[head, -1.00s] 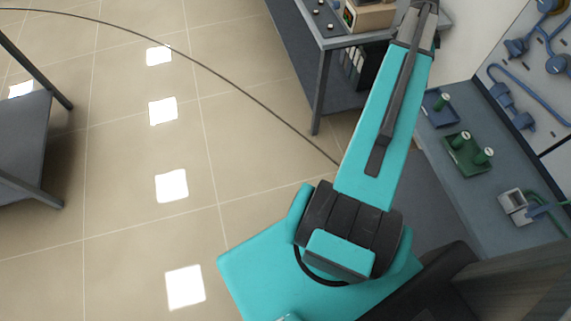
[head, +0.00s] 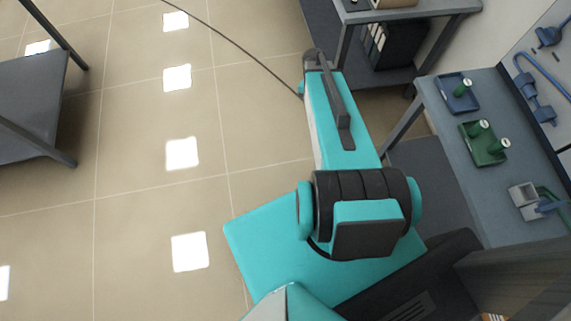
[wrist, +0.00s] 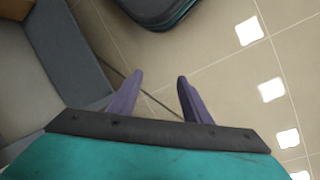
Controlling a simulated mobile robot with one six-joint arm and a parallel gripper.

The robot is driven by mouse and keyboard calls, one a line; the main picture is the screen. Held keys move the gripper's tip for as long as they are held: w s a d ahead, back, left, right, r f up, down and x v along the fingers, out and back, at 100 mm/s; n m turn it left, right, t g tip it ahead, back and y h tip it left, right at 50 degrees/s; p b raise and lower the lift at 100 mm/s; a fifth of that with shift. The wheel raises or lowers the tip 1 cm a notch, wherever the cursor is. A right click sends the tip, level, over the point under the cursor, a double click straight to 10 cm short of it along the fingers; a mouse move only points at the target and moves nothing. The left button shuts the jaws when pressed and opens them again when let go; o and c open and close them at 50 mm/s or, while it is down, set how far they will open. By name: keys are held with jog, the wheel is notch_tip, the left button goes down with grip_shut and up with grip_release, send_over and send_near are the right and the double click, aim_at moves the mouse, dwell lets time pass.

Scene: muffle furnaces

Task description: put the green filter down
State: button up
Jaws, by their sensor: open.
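Three small green cylinders with pale tops, which look like filters, stand on the blue-grey bench at the right in the head view. One green filter (head: 463,89) stands in a blue tray (head: 452,104). Two more, a green filter (head: 478,129) and a green filter (head: 498,145), stand in a green tray (head: 486,159). My gripper (wrist: 160,83) shows in the wrist view, with its two purple fingers apart and nothing between them. It is over the floor, away from the bench. In the head view my gripper is hidden behind my arm.
The bench (head: 470,172) also holds a grey device (head: 523,199) with a green hose. Blue fittings (head: 527,86) hang on the wall panel. A dark table (head: 352,16) stands at the back and another grey table (head: 30,95) at left. A cable crosses the open tiled floor.

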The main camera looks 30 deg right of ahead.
jog(key=s+a+f+n, duration=0.3)
jog(key=s+a, duration=0.2)
jog(key=a, duration=0.2)
jog(key=s+a+f+n+g, duration=0.1)
jog(key=s+a+f+n, duration=0.3)
jog(key=a, duration=0.3)
jog(key=s+a+f+n+g, duration=0.1)
jog(key=s+a+f+n, duration=0.2)
jog(key=s+a, duration=0.3)
jog(key=shift+s+a+f+n, duration=0.2)
jog(key=shift+a+n, duration=0.2)
jog(key=shift+a, duration=0.65)
jog(key=shift+r, duration=0.1)
jog(key=c, duration=0.3)
